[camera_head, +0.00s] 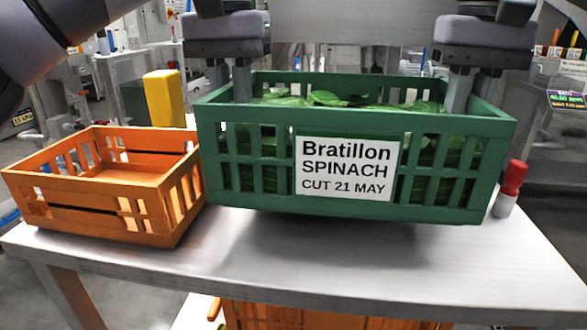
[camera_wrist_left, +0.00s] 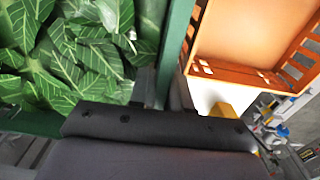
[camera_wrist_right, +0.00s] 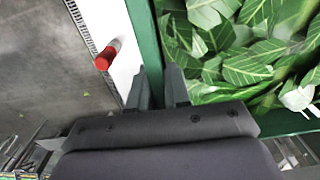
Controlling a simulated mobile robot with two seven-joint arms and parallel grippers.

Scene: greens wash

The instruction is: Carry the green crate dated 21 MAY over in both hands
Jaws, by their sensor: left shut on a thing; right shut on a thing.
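The green crate (camera_head: 250,205) is full of spinach leaves (camera_head: 325,97). Its white label reads Bratillon SPINACH CUT 21 MAY. My left gripper (camera_head: 228,95) is shut on the crate's left end wall near the back. My right gripper (camera_head: 458,98) is shut on the right end wall. The crate looks level and seems held a little above the metal table (camera_head: 330,270), with shadow below it. In the left wrist view the leaves (camera_wrist_left: 75,50) lie beside the gripped wall. In the right wrist view the wall (camera_wrist_right: 143,35) runs between the fingers.
An empty orange crate (camera_head: 150,222) stands close at the green crate's left. A yellow block (camera_head: 164,98) is behind it. A red-capped bottle (camera_head: 510,188) stands at the right table edge. The table front is clear. More orange crates (camera_head: 300,316) are below.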

